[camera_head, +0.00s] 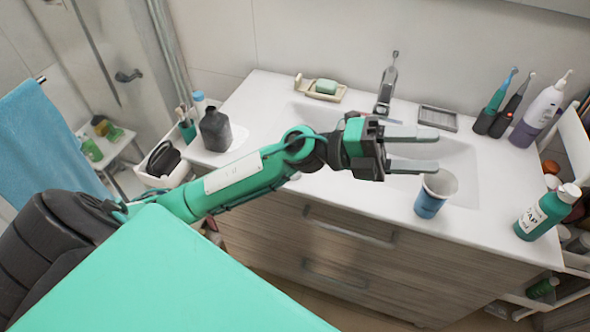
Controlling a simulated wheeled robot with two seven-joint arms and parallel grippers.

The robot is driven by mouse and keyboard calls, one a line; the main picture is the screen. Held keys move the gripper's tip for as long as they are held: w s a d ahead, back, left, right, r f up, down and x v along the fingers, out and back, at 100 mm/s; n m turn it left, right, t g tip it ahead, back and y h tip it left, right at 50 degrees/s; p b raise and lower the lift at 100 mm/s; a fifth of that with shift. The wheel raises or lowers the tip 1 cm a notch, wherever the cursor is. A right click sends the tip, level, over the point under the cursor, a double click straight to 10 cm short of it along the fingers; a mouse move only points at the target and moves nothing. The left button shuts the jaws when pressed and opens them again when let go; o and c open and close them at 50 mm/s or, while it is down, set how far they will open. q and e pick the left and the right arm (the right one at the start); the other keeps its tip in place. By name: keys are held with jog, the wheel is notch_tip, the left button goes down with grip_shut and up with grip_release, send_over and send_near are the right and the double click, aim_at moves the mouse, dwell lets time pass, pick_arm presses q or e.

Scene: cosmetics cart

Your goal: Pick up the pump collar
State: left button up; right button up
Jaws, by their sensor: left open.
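I cannot clearly make out a separate pump collar. A white and purple pump bottle (540,112) stands upright at the back right of the counter, with a white pump head (564,78) on top. A green bottle (541,217) with a white cap (569,192) stands at the right front edge. My left gripper (437,149) is over the sink, open and empty, its two fingers apart and pointing right. It is well to the left of both bottles. My right gripper is not in view.
A blue and white cup (432,196) stands on the counter just below my left fingers in the picture. A faucet (387,84), soap dish (305,90), grey tray (437,118) and two electric toothbrushes (497,106) line the back. A dark bottle (215,131) stands left.

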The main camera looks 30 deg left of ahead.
pick_arm(q)
jog(key=a+f+m+g+y, duration=0.6)
jog(key=f+m+y, duration=0.1)
jog(key=f+y, duration=0.3)
jog(key=w+a+n+t+y, duration=0.1)
jog(key=w+a+y, duration=0.1)
jog(key=a+y, duration=0.6)
jog(key=w+a+n+y, duration=0.1)
jog(key=w+a+y, duration=0.2)
jog(key=a, duration=0.9)
jog(key=f, duration=0.4)
jog(key=f+p, duration=0.1)
jog(key=f, duration=0.3)
jog(key=shift+s+d+p, duration=0.15)
jog(key=shift+s+p, duration=0.05)
jog(key=shift+p, duration=0.1)
notch_tip(320, 180, down, 4)
jog(key=shift+w+f+p, duration=0.1)
jog(key=shift+w+p, duration=0.05)
jog(key=shift+p, duration=0.85)
jog(key=shift+f, duration=0.5)
jog(key=c, duration=1.1)
